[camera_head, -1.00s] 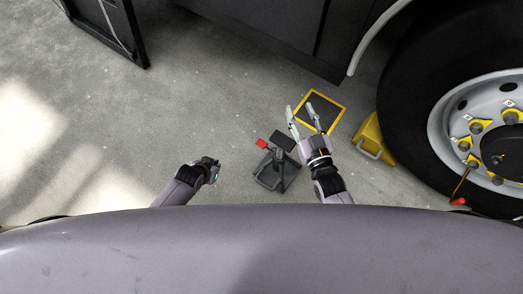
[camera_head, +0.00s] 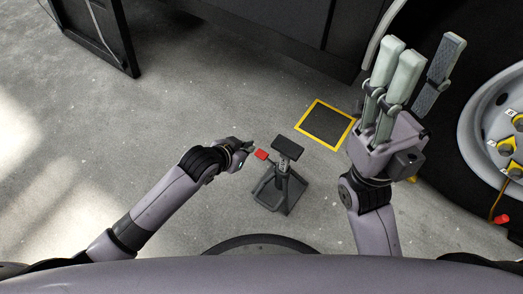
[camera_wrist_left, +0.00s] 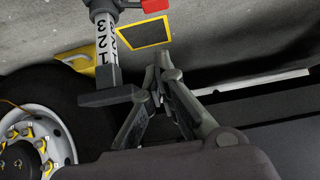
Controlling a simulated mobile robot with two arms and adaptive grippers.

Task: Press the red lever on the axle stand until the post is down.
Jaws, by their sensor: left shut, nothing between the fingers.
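The dark grey axle stand (camera_head: 278,191) stands on the floor in the middle of the head view, with a flat black pad (camera_head: 288,148) on top. Its red lever (camera_head: 262,155) sticks out to the left. The left wrist view shows the post (camera_wrist_left: 105,48) with a numbered scale exposed, and part of the red lever (camera_wrist_left: 155,5) at the top edge. My left gripper (camera_head: 250,146) is shut and empty, just left of the lever with a small apparent gap; its fingers (camera_wrist_left: 163,65) meet in the wrist view. My right gripper (camera_head: 418,62) is open and empty, raised right of the stand.
A yellow-framed dark panel (camera_head: 326,124) lies on the floor behind the stand. A large wheel (camera_head: 490,115) is at the right. The dark vehicle side (camera_head: 300,35) runs along the back. Floor left of the stand is clear.

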